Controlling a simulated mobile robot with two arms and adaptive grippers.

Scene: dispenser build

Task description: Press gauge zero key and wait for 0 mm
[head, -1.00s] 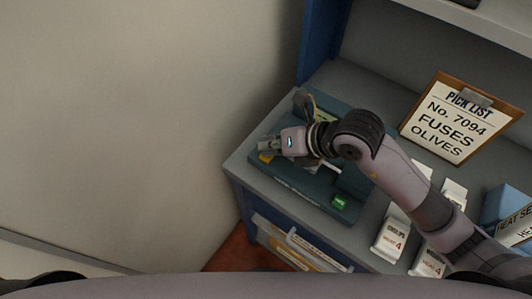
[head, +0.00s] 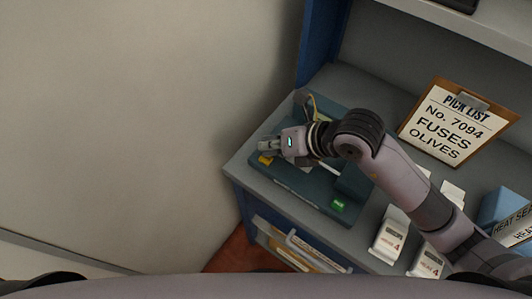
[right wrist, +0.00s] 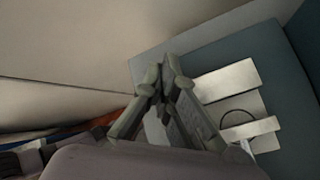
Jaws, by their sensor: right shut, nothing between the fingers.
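The teal gauge device (head: 300,190) lies on the grey bench near its left end. A small green patch (head: 338,204) shows on its front right part; any reading there is too small to make out. A yellow patch (head: 266,159) shows at its left end, close by my right gripper's fingertips. My right gripper (head: 266,147) is over the device's left end, shut and empty. In the right wrist view its fingers (right wrist: 167,75) come together beside pale metal plates (right wrist: 227,80) on the teal body. Contact with a key cannot be told. My left gripper is not in view.
A pick list clipboard (head: 455,122) leans at the back of the bench. White packets (head: 390,237) stand at the front right, with a blue box (head: 505,207) beyond them. A blue upright (head: 318,45) and the pale wall (head: 130,120) bound the left side.

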